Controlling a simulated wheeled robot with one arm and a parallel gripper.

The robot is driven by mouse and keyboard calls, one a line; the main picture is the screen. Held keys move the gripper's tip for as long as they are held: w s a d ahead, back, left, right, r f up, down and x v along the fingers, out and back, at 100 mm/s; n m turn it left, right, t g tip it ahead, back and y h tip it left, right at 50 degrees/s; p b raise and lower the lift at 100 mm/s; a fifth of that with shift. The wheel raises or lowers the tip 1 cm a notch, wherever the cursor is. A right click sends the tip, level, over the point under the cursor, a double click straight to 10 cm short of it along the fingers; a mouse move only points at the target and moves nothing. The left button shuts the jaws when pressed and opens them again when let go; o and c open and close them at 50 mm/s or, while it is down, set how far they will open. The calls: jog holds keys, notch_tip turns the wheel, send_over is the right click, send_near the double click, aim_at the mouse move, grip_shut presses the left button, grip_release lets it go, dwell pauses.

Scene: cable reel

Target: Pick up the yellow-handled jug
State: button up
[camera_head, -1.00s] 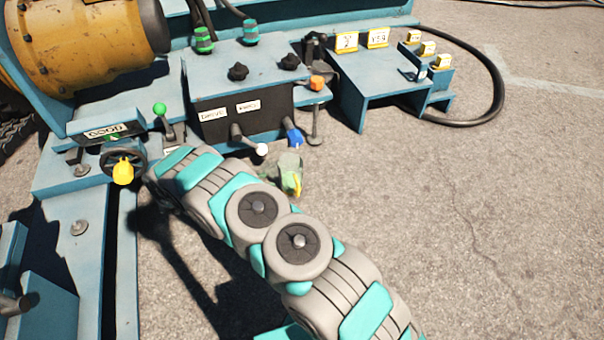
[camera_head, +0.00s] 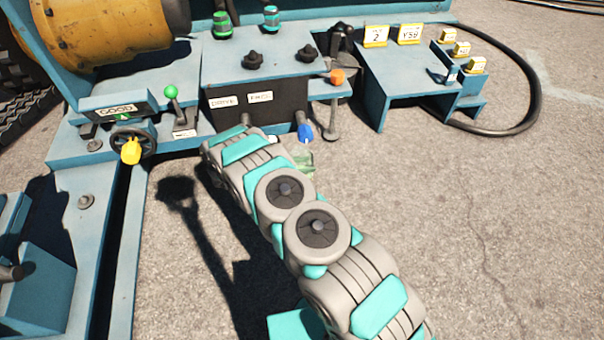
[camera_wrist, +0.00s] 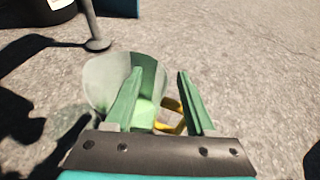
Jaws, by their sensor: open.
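The jug (camera_wrist: 99,82) is a clear, pale green vessel with a yellow handle (camera_wrist: 172,106). In the wrist view it stands just beyond my gripper (camera_wrist: 158,75), with its wide mouth showing. My gripper is open; its two green fingers are apart, the left one overlapping the jug in the picture and the right one to the right of the handle. I cannot tell whether either finger touches the jug. In the head view only a small part of the jug (camera_head: 303,157) shows behind my arm, and my gripper is hidden there.
A blue control console (camera_head: 262,70) with levers, knobs and labels stands behind the jug. A post with a round foot (camera_wrist: 98,44) is close beyond it. A blue stepped stand (camera_head: 400,85) and black hose (camera_head: 535,95) are to the right. Open pavement lies right.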

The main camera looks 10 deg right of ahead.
jog(key=shift+w+d+f, duration=0.1)
jog(key=shift+w+d, duration=0.05)
jog(key=shift+d, duration=0.25)
grip_shut()
dwell(1.2)
